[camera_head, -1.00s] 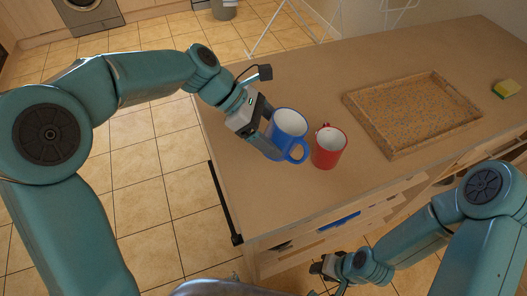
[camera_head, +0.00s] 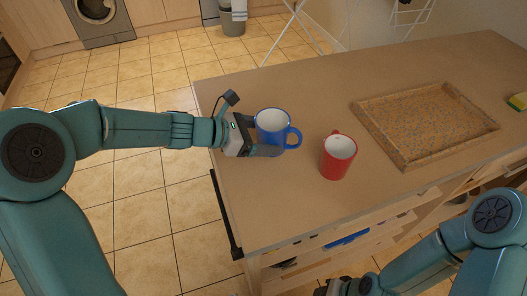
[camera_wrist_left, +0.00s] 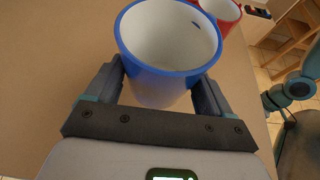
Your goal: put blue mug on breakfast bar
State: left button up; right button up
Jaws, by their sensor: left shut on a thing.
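The blue mug (camera_head: 272,127), white inside, is upright over the left end of the wooden breakfast bar (camera_head: 290,210), its handle pointing right. My left gripper (camera_head: 262,149) is shut on it from the left. In the left wrist view the mug (camera_wrist_left: 165,55) sits between the two fingers (camera_wrist_left: 160,95). I cannot tell whether its base touches the bar top. My right gripper (camera_head: 335,288) is at the bottom edge, low in front of the bar and mostly cut off, so its jaws are not clear.
A red mug (camera_head: 337,158) stands on the bar to the right of the blue mug, apart from it. A speckled tray (camera_head: 390,150) lies further right, with a yellow-green sponge (camera_head: 517,101) beyond it. The bar's front left area is clear.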

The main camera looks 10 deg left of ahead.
pick_arm(q)
jog(key=shift+f+b, duration=0.5)
jog(key=shift+f, duration=1.85)
jog(key=o, duration=1.1)
jog(key=shift+f, duration=0.15)
jog(key=shift+r, duration=0.25)
jog(key=p+v, duration=0.1)
jog(key=v, duration=1)
jog(key=shift+s+a, duration=0.2)
jog(key=shift+a, duration=0.2)
